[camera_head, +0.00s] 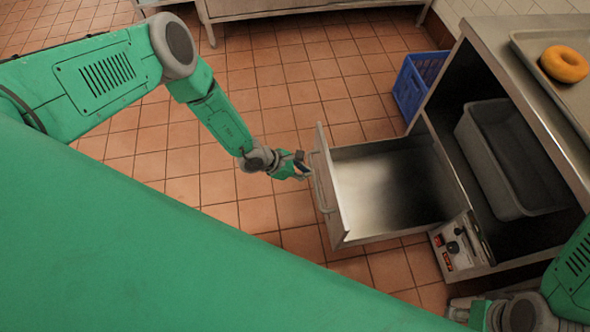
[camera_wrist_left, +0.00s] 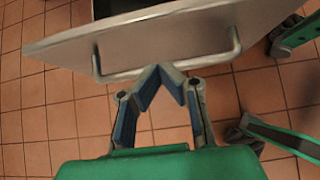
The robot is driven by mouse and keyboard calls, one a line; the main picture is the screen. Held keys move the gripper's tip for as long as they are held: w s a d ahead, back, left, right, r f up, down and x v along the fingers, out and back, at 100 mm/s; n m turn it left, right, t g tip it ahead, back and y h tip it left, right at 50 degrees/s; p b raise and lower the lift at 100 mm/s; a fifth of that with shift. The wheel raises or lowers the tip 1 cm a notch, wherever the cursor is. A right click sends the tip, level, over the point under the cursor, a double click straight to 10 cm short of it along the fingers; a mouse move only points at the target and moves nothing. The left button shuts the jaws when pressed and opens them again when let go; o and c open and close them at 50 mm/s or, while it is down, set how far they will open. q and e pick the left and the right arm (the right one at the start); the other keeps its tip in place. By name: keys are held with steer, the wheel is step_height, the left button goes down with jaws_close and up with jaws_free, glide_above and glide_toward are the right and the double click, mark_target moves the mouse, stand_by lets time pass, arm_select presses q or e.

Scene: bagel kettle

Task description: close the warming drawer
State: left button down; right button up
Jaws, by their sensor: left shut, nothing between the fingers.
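The warming drawer (camera_head: 385,190) is pulled far out of the steel cabinet and looks empty inside. Its front panel with a bar handle (camera_head: 323,185) faces left in the head view. My left gripper (camera_head: 304,168) is just outside that front panel, close to the handle. In the left wrist view the shut fingertips of my left gripper (camera_wrist_left: 172,70) point at the drawer front (camera_wrist_left: 160,35), next to the handle bar (camera_wrist_left: 150,74). Whether they touch it cannot be told. My right arm shows at the lower right; its fingertips cannot be made out clearly.
A control panel (camera_head: 456,246) with knobs sits on the cabinet beside the drawer. A grey bin (camera_head: 480,165) stands in the cabinet's open bay. A bagel (camera_head: 565,64) lies on a tray on top. A blue crate (camera_head: 408,95) stands on the floor behind the drawer.

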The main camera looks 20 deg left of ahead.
mark_target(329, 173)
arm_select(q)
steer(key=w+d, duration=0.1)
steer(key=d, duration=0.1)
steer(key=w+d+f+b, duration=0.1)
steer(key=shift+w+d+f, duration=0.1)
steer(key=shift+d+f, duration=0.05)
steer(key=shift+d, duration=0.2)
steer(key=shift+w+d+b, duration=0.3)
steer(key=shift+w+d, duration=0.05)
steer(key=shift+d, duration=0.2)
arm_select(e)
steer(key=f, duration=0.2)
steer(key=shift+d+f, duration=0.25)
steer(key=shift+f, duration=0.05)
arm_select(q)
steer(key=shift+a, duration=0.15)
arm_select(e)
steer(key=shift+a+r, duration=0.1)
steer(key=shift+a, duration=0.05)
